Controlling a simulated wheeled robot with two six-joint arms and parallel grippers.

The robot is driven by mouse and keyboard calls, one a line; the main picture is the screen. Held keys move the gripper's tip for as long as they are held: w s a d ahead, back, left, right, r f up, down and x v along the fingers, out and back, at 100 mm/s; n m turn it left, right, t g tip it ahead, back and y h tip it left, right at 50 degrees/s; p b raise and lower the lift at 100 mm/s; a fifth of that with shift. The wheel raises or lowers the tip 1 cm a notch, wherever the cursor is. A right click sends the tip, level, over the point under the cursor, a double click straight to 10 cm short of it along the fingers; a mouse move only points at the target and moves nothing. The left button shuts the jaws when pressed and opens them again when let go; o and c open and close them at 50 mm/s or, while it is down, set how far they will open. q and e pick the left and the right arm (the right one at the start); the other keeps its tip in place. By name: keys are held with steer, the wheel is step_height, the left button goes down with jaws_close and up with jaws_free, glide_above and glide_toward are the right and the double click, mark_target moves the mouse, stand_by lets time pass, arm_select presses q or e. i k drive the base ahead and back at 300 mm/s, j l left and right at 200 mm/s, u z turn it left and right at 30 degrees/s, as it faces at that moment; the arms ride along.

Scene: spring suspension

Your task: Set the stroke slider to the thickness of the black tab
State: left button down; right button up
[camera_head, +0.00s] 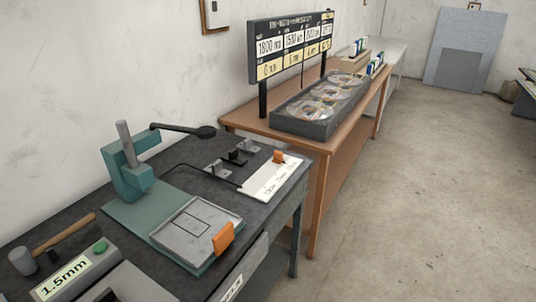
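A small black tab (237,157) stands on the dark workbench, between two grey tabs (215,169) (249,146). To its right is a white scale plate (265,184) with small printed markings too fine to read surely. An orange slider knob (278,156) sits at the plate's far end. A grey gauge box (73,275) at the front left has a readout of 1.5mm and a green button (100,247). Neither of my grippers shows in the head view.
A teal press (126,172) with a long black lever (184,130) stands at the back left. A grey tray (192,229) with an orange block (223,237) is in front. A mallet (66,234) lies left. A brown table (303,145) stands beyond; floor at right is clear.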

mark_target(278, 159)
steer(key=i+l+u, duration=0.1)
steer(key=u, duration=0.3)
steer(key=l+u, duration=0.2)
steer(key=u, duration=0.2)
steer(key=i+l+u, duration=0.15)
steer(key=u, duration=0.25)
steer(key=l+u, duration=0.25)
steer(key=u, duration=0.15)
steer(key=l+u, duration=0.15)
steer(key=l, duration=0.35)
steer(key=l+u, duration=0.2)
steer(key=l, duration=0.3)
steer(key=k+l+u, duration=0.15)
steer(key=l, duration=0.35)
steer(key=l+u, duration=0.15)
steer(key=l, duration=0.35)
steer(key=k+l+u, duration=0.2)
steer(key=l, duration=0.25)
